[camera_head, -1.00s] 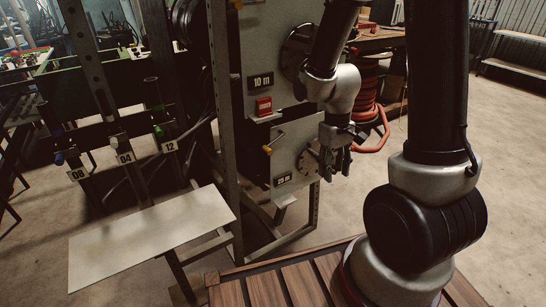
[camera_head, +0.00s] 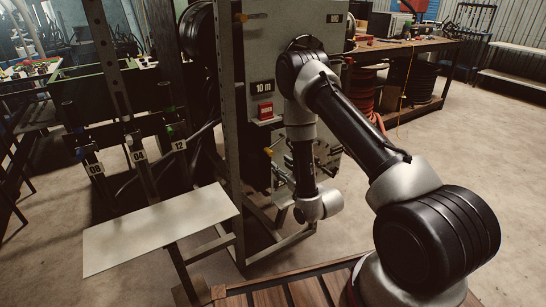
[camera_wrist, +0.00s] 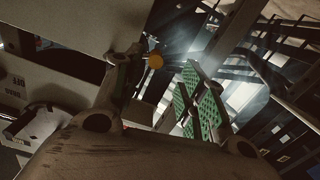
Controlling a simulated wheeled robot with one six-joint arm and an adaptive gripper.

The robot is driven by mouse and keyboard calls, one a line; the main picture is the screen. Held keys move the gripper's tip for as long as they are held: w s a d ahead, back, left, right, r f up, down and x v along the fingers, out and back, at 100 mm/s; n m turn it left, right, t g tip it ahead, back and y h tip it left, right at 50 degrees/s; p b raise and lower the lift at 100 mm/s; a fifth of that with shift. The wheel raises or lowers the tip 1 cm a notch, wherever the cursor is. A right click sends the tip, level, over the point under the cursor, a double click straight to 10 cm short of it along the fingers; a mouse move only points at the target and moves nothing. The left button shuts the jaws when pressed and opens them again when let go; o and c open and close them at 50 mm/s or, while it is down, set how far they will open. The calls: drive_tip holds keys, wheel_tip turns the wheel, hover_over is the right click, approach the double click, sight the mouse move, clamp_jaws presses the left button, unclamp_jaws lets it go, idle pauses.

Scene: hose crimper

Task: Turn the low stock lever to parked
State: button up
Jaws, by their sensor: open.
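The low lever shows in the head view as a thin handle with an orange-yellow knob (camera_head: 268,151), at the left edge of the lower panel. I cannot tell whether a finger touches the knob. In the head view my arm covers most of the lower panel, and the gripper fingers are not clear there.
A red block (camera_head: 265,110) sits on a small shelf under the "10 m" label (camera_head: 262,87). Another orange knob (camera_head: 240,17) is higher on the frame. A pale slanted board (camera_head: 160,229) lies at the left, below tags 08, 04 and 12. A workbench (camera_head: 405,45) stands behind right.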

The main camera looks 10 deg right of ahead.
sight(271, 154)
drive_tip(key=shift+t, duration=0.3)
drive_tip(key=x, duration=0.3)
drive_tip(key=r+x, duration=0.1)
drive_tip(key=x, duration=0.2)
drive_tip(key=shift+w+r, duration=0.15)
drive_tip(key=shift+w, duration=0.15)
drive_tip(key=shift+w+a, duration=0.25)
drive_tip(key=shift+w, duration=0.35)
clamp_jaws()
